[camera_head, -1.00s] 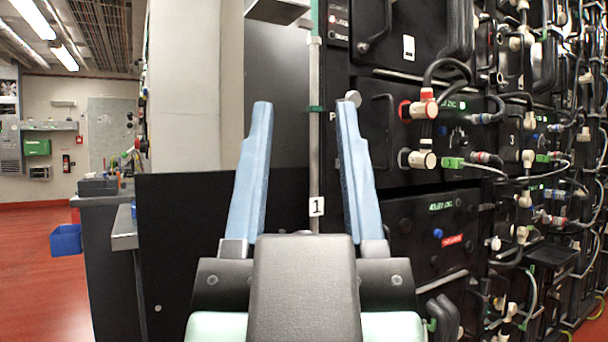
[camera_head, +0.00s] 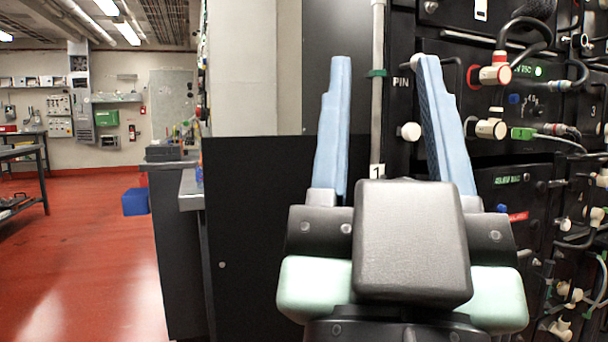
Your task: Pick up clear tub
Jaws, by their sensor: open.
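My gripper (camera_head: 385,125) is in the right half of the head camera view. Its two pale blue fingers point up and stand wide apart, with nothing between them. Behind the fingers are a grey vertical pole and a dark panel. I cannot make out a clear tub anywhere in this view.
A black battery rack (camera_head: 500,215) with cables and connectors fills the right side, close to my gripper. A dark low panel (camera_head: 265,240) stands at the middle, beside a grey bench (camera_head: 190,190). A blue bin (camera_head: 135,201) sits on the open red floor (camera_head: 90,260) at left.

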